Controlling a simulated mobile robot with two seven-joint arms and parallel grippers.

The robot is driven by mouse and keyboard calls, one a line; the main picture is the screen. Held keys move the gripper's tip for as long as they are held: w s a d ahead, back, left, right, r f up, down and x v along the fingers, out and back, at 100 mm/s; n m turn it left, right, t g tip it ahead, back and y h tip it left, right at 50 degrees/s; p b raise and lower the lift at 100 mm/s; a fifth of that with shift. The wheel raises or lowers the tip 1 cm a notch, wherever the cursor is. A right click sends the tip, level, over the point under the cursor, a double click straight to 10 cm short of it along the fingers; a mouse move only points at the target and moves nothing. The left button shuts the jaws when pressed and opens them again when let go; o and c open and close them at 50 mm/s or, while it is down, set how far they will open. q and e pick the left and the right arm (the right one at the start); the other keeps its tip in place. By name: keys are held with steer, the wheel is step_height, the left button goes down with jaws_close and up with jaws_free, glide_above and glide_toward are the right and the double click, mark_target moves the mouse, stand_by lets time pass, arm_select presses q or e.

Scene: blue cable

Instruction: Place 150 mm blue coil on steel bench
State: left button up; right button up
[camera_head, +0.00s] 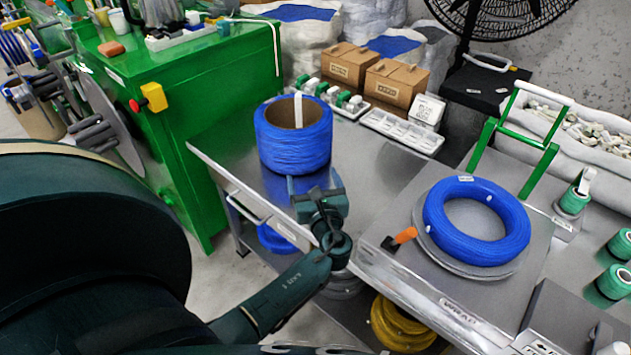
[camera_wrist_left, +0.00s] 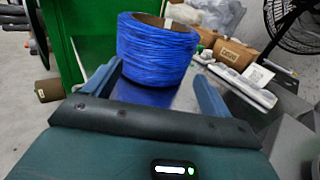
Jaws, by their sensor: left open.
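A tall blue coil (camera_head: 293,150) with a brown core and a white strip stands upright on the steel bench (camera_head: 372,170), near its left edge. It also shows in the left wrist view (camera_wrist_left: 156,52), beyond and between the fingers. My left gripper (camera_head: 319,188) is in front of the coil at the bench's near edge. Its fingers are spread and nothing is held between them; in the left wrist view (camera_wrist_left: 156,76) the coil appears clear of the jaws. A flat, wide blue coil (camera_head: 436,222) lies on a round plate to the right. My right gripper is out of view.
A green machine (camera_head: 190,80) with a red button stands left of the bench. Cardboard boxes (camera_head: 397,83) and a white tray (camera_head: 401,131) line the back. A green handle frame (camera_head: 515,140) rises at right. Bare steel lies between the two coils.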

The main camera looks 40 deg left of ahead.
arm_select(q)
steer(key=shift+s+d+f, duration=0.1)
steer(key=shift+s+d, duration=0.05)
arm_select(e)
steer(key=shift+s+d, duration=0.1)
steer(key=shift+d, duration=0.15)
arm_select(q)
steer(key=s+d+f+n+h, duration=0.1)
steer(key=f+n+h, duration=0.1)
steer(key=s+d+f+n+h, duration=0.2)
steer(key=shift+s+d+f+h, duration=0.15)
steer(key=shift+d+h, duration=0.1)
steer(key=shift+h, duration=0.05)
steer(key=s+d+n+h, duration=1.3)
steer(key=s+d+n, duration=0.3)
steer(key=d+n, duration=0.2)
steer(key=shift+d+f+n, duration=0.3)
steer(key=shift+d+n, duration=0.1)
steer(key=shift+n, duration=0.2)
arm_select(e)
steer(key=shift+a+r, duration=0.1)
